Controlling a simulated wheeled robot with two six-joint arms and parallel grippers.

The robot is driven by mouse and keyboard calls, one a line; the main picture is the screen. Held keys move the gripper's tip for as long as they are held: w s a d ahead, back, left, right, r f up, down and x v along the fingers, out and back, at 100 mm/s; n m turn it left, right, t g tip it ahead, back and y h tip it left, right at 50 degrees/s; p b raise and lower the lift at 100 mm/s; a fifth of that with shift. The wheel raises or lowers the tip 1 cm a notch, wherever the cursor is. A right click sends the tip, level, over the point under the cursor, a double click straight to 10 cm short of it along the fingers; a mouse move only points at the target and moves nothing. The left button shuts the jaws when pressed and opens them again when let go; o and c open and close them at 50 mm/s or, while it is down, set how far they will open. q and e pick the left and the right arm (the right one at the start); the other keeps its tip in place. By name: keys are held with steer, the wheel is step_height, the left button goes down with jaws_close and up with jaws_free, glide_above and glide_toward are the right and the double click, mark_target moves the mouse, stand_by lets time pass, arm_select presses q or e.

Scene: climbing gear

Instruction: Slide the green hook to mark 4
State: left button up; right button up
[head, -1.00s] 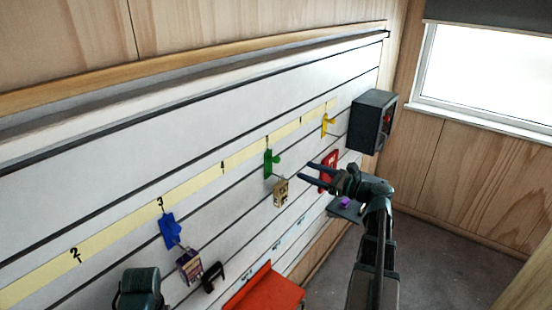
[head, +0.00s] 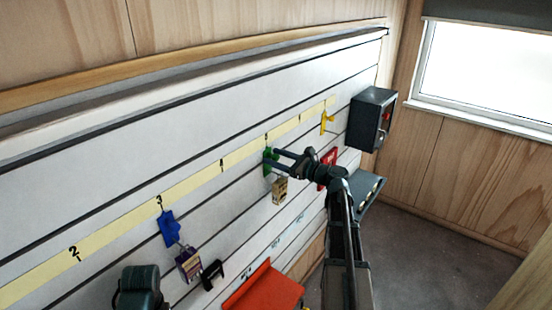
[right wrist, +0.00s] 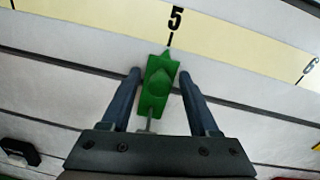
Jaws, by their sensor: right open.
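The green hook (head: 267,164) sits on the slatted wall just under the yellow number strip (head: 190,183). In the right wrist view the green hook (right wrist: 158,92) is in line with mark 5 (right wrist: 176,18). Mark 4 (head: 222,166) is further left on the strip. My right gripper (head: 270,158) is open at the hook. In the right wrist view its fingers (right wrist: 160,75) stand on either side of the hook, with a gap visible on both sides. A tan tag-like item (head: 280,191) hangs below the hook.
A blue hook (head: 168,228) with a hanging purple item (head: 188,264) is below mark 3. A yellow hook (head: 326,122) and a dark box (head: 371,118) are to the right. A red shelf (head: 262,290) juts out below. The strip between marks 3 and 5 is clear.

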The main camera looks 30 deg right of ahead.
steer(key=shift+c, duration=0.3)
jaws_close()
stand_by(1.1)
